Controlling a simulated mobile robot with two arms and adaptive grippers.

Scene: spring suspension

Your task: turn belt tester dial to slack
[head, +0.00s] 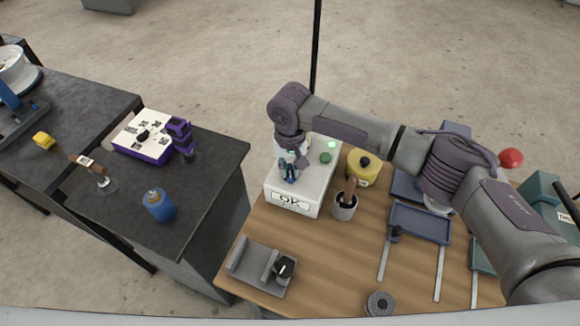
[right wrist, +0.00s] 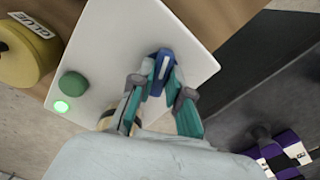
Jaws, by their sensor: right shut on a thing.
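A white box (head: 312,188) with an OK display on its front stands on the wooden table; it looks like the belt tester. In the right wrist view the box top (right wrist: 112,38) carries a blue knob with a white mark (right wrist: 163,63), apparently the dial. My right gripper (head: 288,170) is over the box top, with its teal fingers shut on the blue knob. The fingers hide part of the knob, and I cannot read any dial setting. A green button (right wrist: 73,85) and a lit green lamp (right wrist: 61,107) sit beside it. My left gripper is not in view.
A yellow glue pot (head: 363,168) and a grey cup with a brush (head: 344,207) stand right of the box. A grey bracket (head: 250,262) lies in front. Blue trays (head: 420,222) are farther right. A purple-sided box (head: 143,137) is on the dark left table.

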